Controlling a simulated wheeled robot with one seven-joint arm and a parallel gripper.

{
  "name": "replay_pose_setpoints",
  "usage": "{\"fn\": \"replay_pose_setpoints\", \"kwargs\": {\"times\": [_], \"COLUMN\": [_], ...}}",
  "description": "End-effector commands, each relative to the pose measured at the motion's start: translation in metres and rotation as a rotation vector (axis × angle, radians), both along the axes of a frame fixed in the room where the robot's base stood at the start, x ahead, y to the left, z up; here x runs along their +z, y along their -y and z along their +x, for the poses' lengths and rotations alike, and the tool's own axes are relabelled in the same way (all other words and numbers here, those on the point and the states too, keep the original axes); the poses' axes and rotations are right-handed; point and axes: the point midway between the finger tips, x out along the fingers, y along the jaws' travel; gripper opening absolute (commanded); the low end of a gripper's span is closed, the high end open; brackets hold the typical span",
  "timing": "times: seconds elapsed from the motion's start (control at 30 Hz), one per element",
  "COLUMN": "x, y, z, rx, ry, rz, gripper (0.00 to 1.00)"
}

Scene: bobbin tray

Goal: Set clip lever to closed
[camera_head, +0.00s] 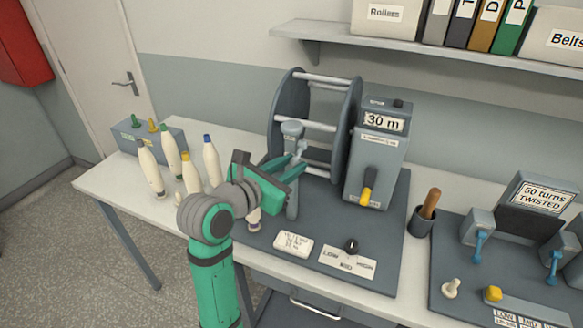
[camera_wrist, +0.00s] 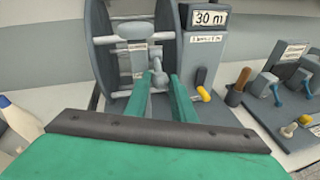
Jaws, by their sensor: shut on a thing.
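A grey lever (camera_head: 299,146) with a rounded end stands on a grey post in front of the reel frame; I take it for the clip lever. In the wrist view the lever's ball end (camera_wrist: 158,78) shows at the tips of my green fingers. My gripper (camera_head: 293,168) reaches in from the left at the post and is shut on the lever; in the wrist view my gripper (camera_wrist: 161,88) has its two fingers on either side of it. The lever's lower part is partly hidden by the fingers. Its label is too small to read.
The reel frame (camera_head: 318,78) stands right behind the lever. To its right is a "30 m" counter box (camera_head: 382,145) with a yellow-tipped handle (camera_head: 368,190). Several bobbins stand left of my arm, including a blue-tipped one (camera_head: 212,162). A wooden-handled tool (camera_head: 431,203) stands in a dark cup.

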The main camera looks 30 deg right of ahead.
Motion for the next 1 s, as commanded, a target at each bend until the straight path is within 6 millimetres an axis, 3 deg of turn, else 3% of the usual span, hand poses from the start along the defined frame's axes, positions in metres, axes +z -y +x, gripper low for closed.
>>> {"fn": "replay_pose_setpoints", "kwargs": {"times": [1.0], "x": [0.051], "y": [0.002], "z": [0.004], "rx": [0.007], "ry": [-0.474], "rz": [0.611], "gripper": [0.01]}}
